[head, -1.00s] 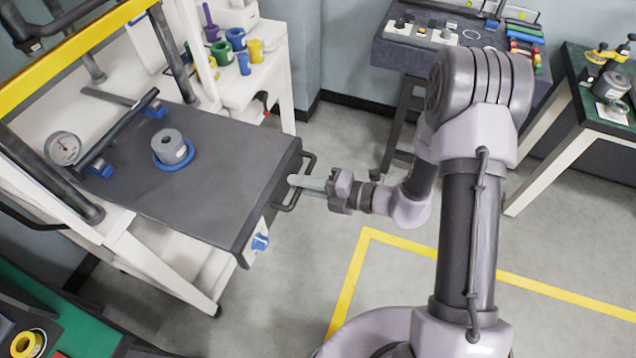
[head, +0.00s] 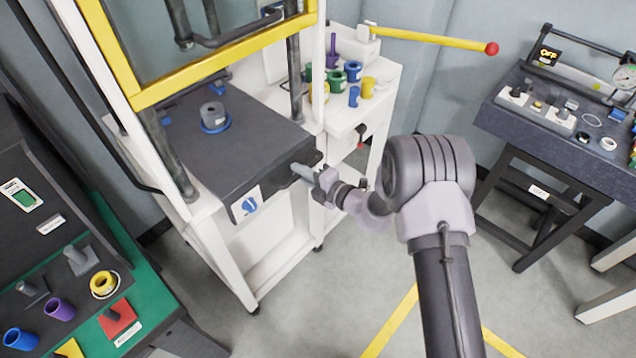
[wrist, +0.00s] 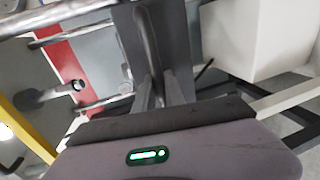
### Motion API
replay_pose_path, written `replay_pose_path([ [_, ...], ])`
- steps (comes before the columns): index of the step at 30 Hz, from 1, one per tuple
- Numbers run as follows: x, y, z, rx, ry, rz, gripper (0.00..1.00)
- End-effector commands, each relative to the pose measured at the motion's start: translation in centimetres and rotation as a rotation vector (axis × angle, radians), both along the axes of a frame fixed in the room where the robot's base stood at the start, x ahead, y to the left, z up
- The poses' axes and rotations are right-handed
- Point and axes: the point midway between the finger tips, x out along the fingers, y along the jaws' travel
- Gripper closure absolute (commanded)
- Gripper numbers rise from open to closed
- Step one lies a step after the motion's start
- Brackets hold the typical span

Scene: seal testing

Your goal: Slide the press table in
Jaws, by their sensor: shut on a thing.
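The press table (head: 258,142) is a dark grey slab between the posts of the white press frame, its front edge sticking out a little past them. A grey ring-shaped part (head: 212,112) sits on a blue ring (head: 216,126) on the slab. My gripper (head: 298,170) is at the slab's front right edge, shut on the table handle, which my fingers mostly hide in the head view. In the wrist view the dark curved handle (wrist: 149,38) runs down between my fingers (wrist: 158,92). A blue-marked label (head: 247,205) is on the slab's front.
A yellow-framed guard (head: 215,68) stands above the slab. A yellow lever with a red knob (head: 491,48) juts out right. A white side shelf (head: 345,118) holds coloured rings and plugs. A green bench (head: 150,310) is at lower left.

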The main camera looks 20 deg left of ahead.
Motion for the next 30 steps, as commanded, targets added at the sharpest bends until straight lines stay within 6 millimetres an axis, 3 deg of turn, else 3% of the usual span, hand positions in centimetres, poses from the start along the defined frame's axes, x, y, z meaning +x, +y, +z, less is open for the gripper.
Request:
replay_pose_path([
  [9,1.0,2.7,0.1,0.002,-0.001,-0.001,1.00],
  [23,1.2,3.1,0.2,0.004,-0.004,-0.001,1.00],
  [24,1.2,3.1,0.2,0.004,-0.004,-0.001,0.78],
  [26,1.2,3.1,0.2,0.003,-0.003,-0.001,0.66],
  [30,1.2,3.1,0.1,0.002,-0.002,0.000,0.65],
])
